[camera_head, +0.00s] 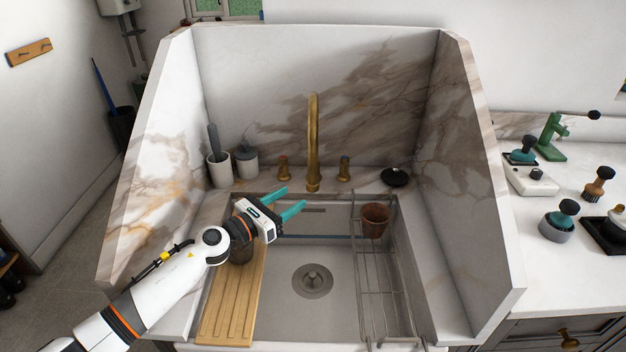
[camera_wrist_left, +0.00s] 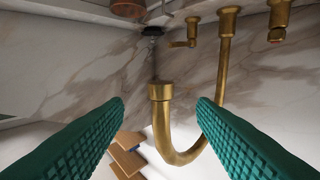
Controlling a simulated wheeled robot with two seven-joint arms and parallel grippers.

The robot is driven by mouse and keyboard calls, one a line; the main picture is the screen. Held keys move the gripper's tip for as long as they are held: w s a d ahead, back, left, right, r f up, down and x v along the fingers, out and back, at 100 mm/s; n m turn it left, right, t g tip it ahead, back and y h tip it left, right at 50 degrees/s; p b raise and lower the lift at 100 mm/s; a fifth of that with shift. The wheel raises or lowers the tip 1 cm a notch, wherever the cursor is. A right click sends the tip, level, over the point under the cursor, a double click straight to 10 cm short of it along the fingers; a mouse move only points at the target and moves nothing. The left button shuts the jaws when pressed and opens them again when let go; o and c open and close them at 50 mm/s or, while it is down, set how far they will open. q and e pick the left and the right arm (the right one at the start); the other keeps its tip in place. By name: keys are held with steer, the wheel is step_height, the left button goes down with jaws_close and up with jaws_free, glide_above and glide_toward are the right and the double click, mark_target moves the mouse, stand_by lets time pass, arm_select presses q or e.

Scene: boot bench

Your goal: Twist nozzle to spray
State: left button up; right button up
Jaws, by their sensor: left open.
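The brass faucet (camera_head: 313,140) stands at the back middle of the sink, its tall spout curving up and over. In the left wrist view the picture is upside down, and the brass nozzle (camera_wrist_left: 160,91) at the spout's end shows between the fingers, farther off and not touched. My left gripper (camera_head: 293,198) is open and empty over the left back part of the basin, its teal fingers pointing right toward the faucet. The fingers also frame the left wrist view (camera_wrist_left: 160,108). My right gripper is not in view.
Brass handles (camera_head: 284,167) (camera_head: 344,168) flank the faucet. A wooden board (camera_head: 232,305) lies across the basin's left; a wire rack (camera_head: 378,290) with a brown cup (camera_head: 375,220) is at right. Marble side walls (camera_head: 462,160) enclose the sink. The basin's middle is clear around the drain (camera_head: 312,280).

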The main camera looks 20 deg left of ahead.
mark_target(308, 189)
arm_select(q)
steer(key=x, duration=0.8)
steer(key=shift+w+d+f, duration=0.1)
steer(key=shift+w+f, duration=0.05)
steer(key=shift+w, duration=0.2)
